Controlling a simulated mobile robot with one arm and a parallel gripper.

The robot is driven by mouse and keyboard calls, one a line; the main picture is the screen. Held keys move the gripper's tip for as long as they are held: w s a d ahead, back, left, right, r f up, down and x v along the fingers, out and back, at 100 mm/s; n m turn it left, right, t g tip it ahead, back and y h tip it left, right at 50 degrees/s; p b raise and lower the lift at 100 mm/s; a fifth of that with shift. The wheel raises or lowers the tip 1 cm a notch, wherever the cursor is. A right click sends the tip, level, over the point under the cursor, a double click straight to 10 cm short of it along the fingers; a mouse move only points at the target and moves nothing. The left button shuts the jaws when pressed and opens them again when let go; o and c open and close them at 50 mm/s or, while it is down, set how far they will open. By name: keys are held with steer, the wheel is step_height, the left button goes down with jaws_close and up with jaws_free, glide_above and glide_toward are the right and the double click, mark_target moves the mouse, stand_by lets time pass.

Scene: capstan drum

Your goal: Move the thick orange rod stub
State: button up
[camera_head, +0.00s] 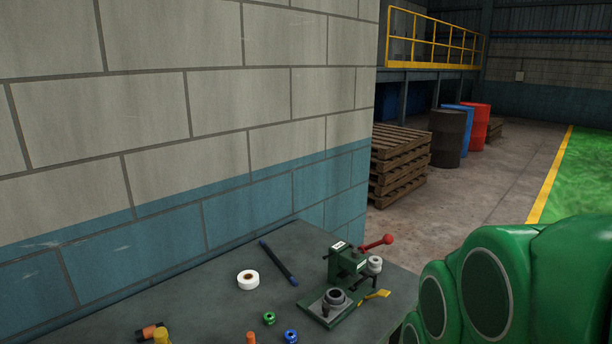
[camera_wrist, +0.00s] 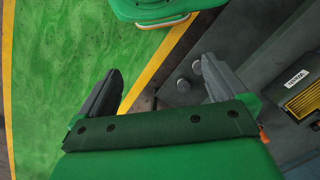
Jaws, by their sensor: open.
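Several orange pieces lie along the near edge of the bench in the head view, cut by the bottom of the picture. One is an orange piece with a dark end (camera_head: 150,331), lying at the lower left. Beside it is a yellow-orange piece (camera_head: 161,337). A small plain orange piece (camera_head: 250,338) is further right. I cannot tell for sure which is the thick rod stub. My gripper (camera_wrist: 162,68) is open and empty in the wrist view, over the floor, with no orange piece between its fingers. The head view does not show the fingers.
The grey bench (camera_head: 205,300) meets a block wall (camera_head: 190,130). On it stand a green press with a red knob (camera_head: 350,270), a white roll (camera_head: 248,279), a dark rod (camera_head: 278,263), a green ring (camera_head: 269,318) and a blue ring (camera_head: 291,336). Pallets (camera_head: 400,165) and drums stand beyond.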

steer(key=shift+w, duration=0.1)
steer(key=w+a+r+n+t, duration=0.1)
steer(key=w+a, duration=0.2)
steer(key=w, duration=0.6)
steer(key=w+a+r, duration=0.2)
steer(key=w+a, duration=0.2)
steer(key=w, duration=0.4)
steer(key=w+a+f+n+t, duration=0.1)
steer(key=w+a+f+n, duration=0.1)
steer(key=w+a, duration=1.1)
steer(key=w+a+f+n, duration=0.1)
steer(key=w+a+f, duration=0.25)
steer(key=a, duration=0.55)
steer(key=w+a+f+n, duration=0.1)
steer(key=w+a+f, duration=0.1)
steer(key=w+a, duration=0.5)
steer(key=shift+n+t+y, duration=0.5)
steer(key=shift+n+t, duration=0.2)
steer(key=shift+n, duration=0.1)
steer(key=a+f, duration=0.2)
steer(key=a, duration=0.5)
steer(key=s+a+f, duration=0.1)
steer(key=a+f, duration=0.2)
steer(key=a, duration=0.4)
steer(key=s+a+f, duration=0.1)
steer(key=a+f, duration=0.2)
steer(key=a, duration=0.4)
steer(key=shift+f, duration=0.1)
